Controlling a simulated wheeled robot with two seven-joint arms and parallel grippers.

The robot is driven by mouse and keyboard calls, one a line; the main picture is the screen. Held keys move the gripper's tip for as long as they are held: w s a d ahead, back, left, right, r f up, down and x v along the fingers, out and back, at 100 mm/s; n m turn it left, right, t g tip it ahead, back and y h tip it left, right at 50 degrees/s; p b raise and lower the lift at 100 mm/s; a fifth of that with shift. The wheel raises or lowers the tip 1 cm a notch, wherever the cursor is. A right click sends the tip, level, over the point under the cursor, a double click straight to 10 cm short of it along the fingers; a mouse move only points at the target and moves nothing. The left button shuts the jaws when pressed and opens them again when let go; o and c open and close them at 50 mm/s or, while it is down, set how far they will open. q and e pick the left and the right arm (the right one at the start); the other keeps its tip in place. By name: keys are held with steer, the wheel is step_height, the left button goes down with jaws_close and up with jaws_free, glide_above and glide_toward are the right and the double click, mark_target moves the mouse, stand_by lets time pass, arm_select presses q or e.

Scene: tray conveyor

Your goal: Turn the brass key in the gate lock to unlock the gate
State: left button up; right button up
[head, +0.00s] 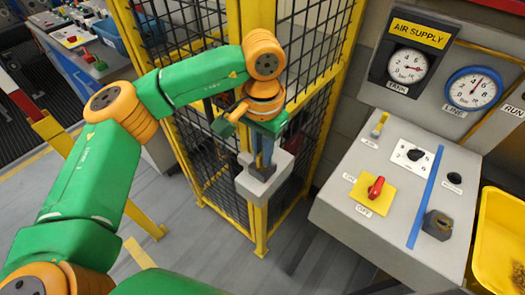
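The gate (205,148) is a yellow frame with black wire mesh, and it looks closed. A grey lock box (270,188) is mounted on its yellow post. My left arm reaches in from the left, and my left gripper (263,165) points down at the top of the lock box. Its fingers are narrow and close together at the box; I cannot tell whether they are shut or hold anything. I cannot make out the brass key; the gripper and wrist cover that spot. My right gripper is not in view.
A grey control console (350,190) with a red switch on a yellow plate (370,194) stands to the right. Air gauges (408,66) are above it. A yellow bin (498,240) is at the right edge. Floor in front of the gate is clear.

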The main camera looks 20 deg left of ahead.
arm_select(q)
steer(key=o, duration=0.4)
steer(key=shift+c, duration=0.2)
